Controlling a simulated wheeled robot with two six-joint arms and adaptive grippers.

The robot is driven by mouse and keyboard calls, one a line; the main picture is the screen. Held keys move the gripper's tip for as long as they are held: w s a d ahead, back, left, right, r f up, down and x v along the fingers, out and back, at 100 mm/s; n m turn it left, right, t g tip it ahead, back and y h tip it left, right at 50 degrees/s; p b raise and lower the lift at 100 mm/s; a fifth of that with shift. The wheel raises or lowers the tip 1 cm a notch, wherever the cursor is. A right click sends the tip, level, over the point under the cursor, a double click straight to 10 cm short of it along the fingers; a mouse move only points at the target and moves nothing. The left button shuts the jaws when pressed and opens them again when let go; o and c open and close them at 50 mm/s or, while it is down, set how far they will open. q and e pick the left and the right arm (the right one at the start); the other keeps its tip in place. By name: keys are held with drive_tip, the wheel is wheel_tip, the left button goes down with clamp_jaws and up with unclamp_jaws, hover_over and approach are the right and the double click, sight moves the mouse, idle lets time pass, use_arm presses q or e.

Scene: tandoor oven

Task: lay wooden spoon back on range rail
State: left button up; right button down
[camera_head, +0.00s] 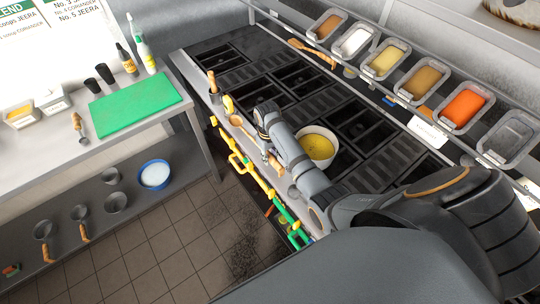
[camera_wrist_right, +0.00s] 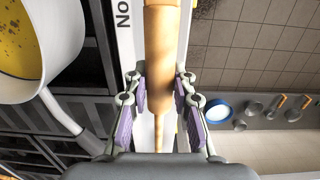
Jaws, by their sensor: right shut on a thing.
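My right gripper (camera_wrist_right: 160,105) is shut on the wooden spoon (camera_wrist_right: 160,38). In the wrist view, the thick handle runs between the fingers and narrows lower down. In the head view, the right gripper (camera_head: 264,146) is over the range's front rail (camera_head: 225,118), with its fingers mostly hidden by the wrist. The spoon's round head (camera_head: 236,120) shows left of the wrist; a piece of wooden handle shows to its lower right. The spoon lies roughly along the rail; I cannot tell whether it touches it. My left gripper is not in view.
A white pot (camera_head: 304,133) with yellow food stands on the range right of the gripper. Its handle (camera_wrist_right: 62,118) reaches near the fingers in the wrist view. Other utensils (camera_head: 212,84) stand at the rail's far end. Spice trays (camera_head: 383,60) line the back; a side table (camera_head: 110,150) stands left.

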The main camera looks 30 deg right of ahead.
drive_tip(key=shift+f+b, duration=0.45)
drive_tip(key=shift+f, duration=0.7)
drive_tip(key=c, duration=1)
unclamp_jaws()
drive_tip(key=shift+c, duration=0.2)
drive_tip(key=shift+o, duration=0.3)
drive_tip(key=o, duration=1)
drive_tip(key=shift+r+p, duration=1.05)
drive_tip(key=shift+r, duration=0.25)
drive_tip(key=shift+w+r, duration=0.1)
drive_tip(key=shift+w+a+r, duration=0.1)
drive_tip(key=shift+r, duration=3)
